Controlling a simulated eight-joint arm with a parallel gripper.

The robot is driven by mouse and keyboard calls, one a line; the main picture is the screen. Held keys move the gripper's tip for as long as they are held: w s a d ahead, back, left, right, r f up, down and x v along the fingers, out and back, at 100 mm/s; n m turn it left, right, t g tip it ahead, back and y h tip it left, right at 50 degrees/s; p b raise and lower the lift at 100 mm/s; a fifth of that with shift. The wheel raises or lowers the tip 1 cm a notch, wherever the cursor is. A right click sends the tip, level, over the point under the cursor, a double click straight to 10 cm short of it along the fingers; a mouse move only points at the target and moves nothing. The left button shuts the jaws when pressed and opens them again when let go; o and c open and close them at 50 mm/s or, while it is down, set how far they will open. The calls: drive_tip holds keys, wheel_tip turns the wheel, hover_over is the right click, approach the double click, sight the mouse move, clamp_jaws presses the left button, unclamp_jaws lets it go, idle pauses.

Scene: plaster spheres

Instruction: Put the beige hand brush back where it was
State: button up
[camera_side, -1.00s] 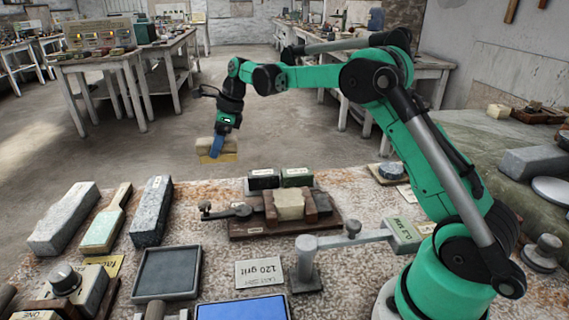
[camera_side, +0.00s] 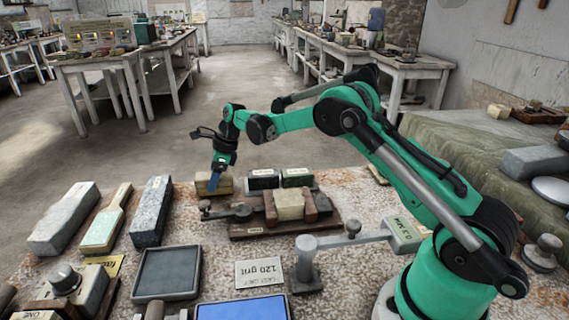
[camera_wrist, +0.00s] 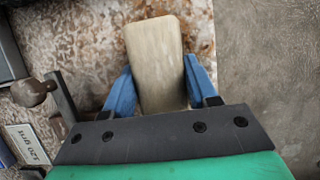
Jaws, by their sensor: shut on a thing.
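The beige hand brush (camera_side: 226,186) is at the back edge of the stone-topped bench, left of the black block. It is at about the height of the bench top; I cannot tell whether it touches. My gripper (camera_side: 214,183) points down at it from above, its blue fingers shut on the brush. In the wrist view, the pale brush body (camera_wrist: 155,50) lies between the two blue fingers of my gripper (camera_wrist: 160,85), one on each side. Its near end is hidden by the gripper's dark plate.
A black block (camera_side: 263,180) and a dark green block (camera_side: 297,178) stand to the right of the brush. A wooden board with a clamp (camera_side: 250,232) lies in front. A grey speckled stone (camera_side: 151,212) lies to the left. Past the bench's back edge is open floor.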

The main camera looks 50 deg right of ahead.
drive_tip(key=o, duration=1.1)
drive_tip(key=shift+f, duration=0.15)
drive_tip(key=v, duration=1.2)
drive_tip(key=s+a+r+n+h, duration=0.1)
drive_tip(key=s+a+r+n, duration=0.35)
drive_tip(key=n, duration=0.25)
drive_tip(key=shift+s+a+f+n+t+h, duration=0.35)
drive_tip(key=shift+s+a+f+n+t, duration=0.3)
drive_tip(key=shift+s+n, duration=2.35)
drive_tip(key=shift+s+a+f+n+t+h, duration=0.45)
drive_tip(key=shift+s+a+n+t, duration=0.3)
drive_tip(key=shift+s+n, duration=2.25)
drive_tip(key=shift+s+a+f+n+t+h, duration=0.3)
drive_tip(key=shift+s+a+f+n+t, duration=0.4)
drive_tip(key=shift+s+n, duration=2.25)
